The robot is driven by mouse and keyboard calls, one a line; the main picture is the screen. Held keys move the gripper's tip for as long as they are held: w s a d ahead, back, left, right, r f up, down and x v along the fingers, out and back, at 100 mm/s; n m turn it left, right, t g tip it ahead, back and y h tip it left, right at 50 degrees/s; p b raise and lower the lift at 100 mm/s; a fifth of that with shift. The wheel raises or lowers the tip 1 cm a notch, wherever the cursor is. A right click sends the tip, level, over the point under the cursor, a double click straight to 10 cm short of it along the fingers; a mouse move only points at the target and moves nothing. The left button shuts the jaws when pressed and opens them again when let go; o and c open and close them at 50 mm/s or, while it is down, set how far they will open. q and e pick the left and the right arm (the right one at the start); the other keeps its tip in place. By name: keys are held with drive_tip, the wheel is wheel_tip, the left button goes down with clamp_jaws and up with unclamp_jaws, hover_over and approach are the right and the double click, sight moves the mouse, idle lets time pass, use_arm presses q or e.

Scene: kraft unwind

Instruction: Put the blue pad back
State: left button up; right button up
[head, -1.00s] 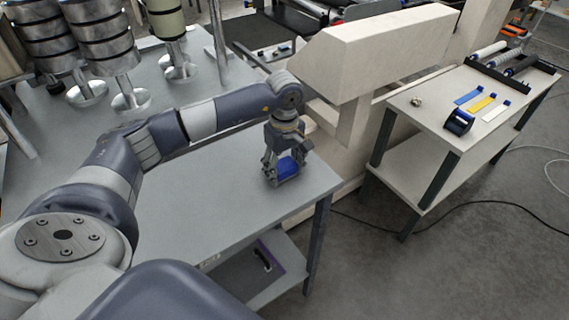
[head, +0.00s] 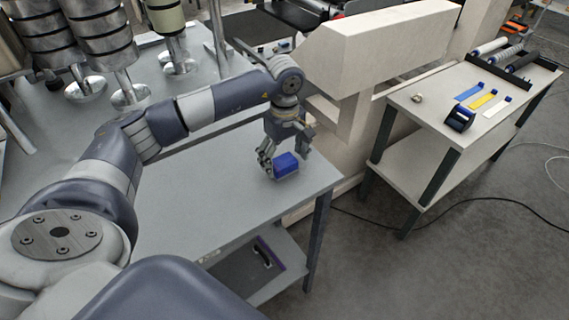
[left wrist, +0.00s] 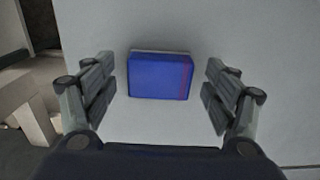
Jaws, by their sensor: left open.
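The blue pad (head: 286,165) rests on the grey table (head: 230,180) near its right end. In the left wrist view the blue pad (left wrist: 160,76) is a blue block with a red stripe near its right side and a pale edge along the top. My left gripper (head: 284,158) is open just above the pad. In the left wrist view its fingers (left wrist: 160,88) stand to the left and right of the pad, with a gap on each side. My right gripper is not in view.
A cream machine body (head: 375,50) stands right behind the table. Metal cylinders (head: 95,40) stand at the back left. A shelf below holds a purple-edged item (head: 266,254).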

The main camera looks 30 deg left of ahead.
sight(284, 163)
use_arm(q)
wheel_tip(284, 163, up, 10)
drive_tip(key=b, duration=0.2)
drive_tip(key=shift+b, duration=0.35)
